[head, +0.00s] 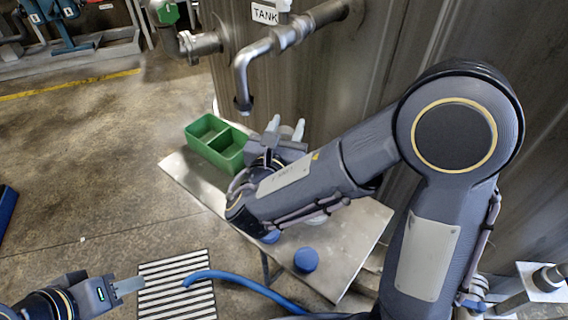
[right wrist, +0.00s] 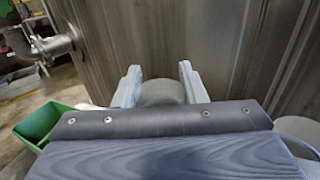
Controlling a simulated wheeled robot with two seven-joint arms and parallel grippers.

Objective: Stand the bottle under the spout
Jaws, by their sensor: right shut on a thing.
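The spout (head: 243,82) is a bent metal pipe from the tank, its open end pointing down above the bench. My right gripper (head: 286,129) is to the right of and a little below the spout's end. In the right wrist view, its two pale fingers are shut on a grey rounded thing (right wrist: 162,92), which seems to be the bottle. Most of it is hidden behind the gripper body, so I cannot tell its tilt or whether it touches the bench. My left gripper (head: 128,286) is at the lower left, away from the bench; its finger gap is unclear.
The metal bench (head: 345,240) carries a green two-compartment tray (head: 203,146) at its far left. A blue round thing (head: 306,260) is near its front edge; another blue thing (head: 270,237) is partly under my right arm. The tank wall (head: 365,60) stands behind. A blue hose (head: 235,281) lies in front.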

